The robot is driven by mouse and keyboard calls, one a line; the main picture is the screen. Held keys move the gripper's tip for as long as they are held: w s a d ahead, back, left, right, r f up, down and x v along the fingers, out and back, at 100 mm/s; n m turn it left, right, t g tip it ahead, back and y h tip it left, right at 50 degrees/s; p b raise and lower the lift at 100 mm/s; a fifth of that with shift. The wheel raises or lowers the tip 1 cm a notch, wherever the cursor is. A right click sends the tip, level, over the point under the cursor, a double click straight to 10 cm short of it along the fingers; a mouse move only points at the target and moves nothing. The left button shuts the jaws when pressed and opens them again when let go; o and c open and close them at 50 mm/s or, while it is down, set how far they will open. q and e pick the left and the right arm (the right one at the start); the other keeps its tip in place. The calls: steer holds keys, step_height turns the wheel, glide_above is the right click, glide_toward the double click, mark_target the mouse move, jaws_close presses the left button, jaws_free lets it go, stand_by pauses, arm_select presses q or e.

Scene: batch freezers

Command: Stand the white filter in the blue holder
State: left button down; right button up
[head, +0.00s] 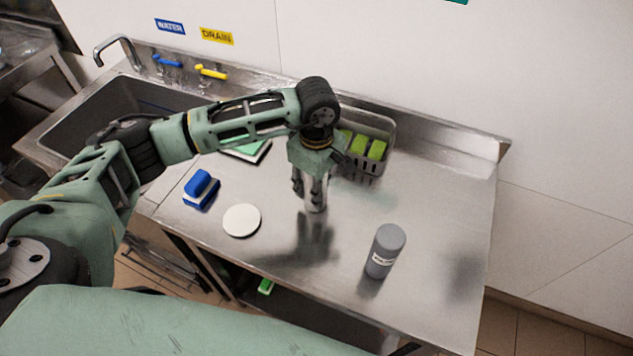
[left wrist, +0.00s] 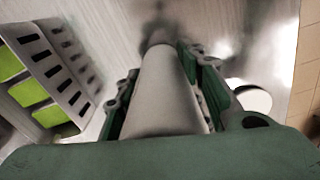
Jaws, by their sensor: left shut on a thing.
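My left gripper (head: 316,190) points down over the middle of the steel counter, shut around a pale grey-white cylinder (head: 316,204). The cylinder fills the middle of the left wrist view (left wrist: 165,95), between the fingers. I cannot tell whether its lower end touches the counter. A flat white round disc (head: 241,220) lies on the counter, left of the gripper, and partly shows in the left wrist view (left wrist: 262,98). A small blue block-like thing with a white band (head: 201,189) sits further left. I cannot tell which pale thing is the filter. My right gripper is not in view.
A grey slotted basket (head: 375,168) with green sponges (head: 376,149) stands close behind the gripper. A grey labelled bottle (head: 385,251) stands at the front right. A green-and-white pad (head: 248,150) lies behind my arm. The sink (head: 75,135) is at left. The right of the counter is clear.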

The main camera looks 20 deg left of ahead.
arm_select(q)
steer(key=shift+f, duration=0.1)
steer(key=c, duration=1.2)
jaws_free()
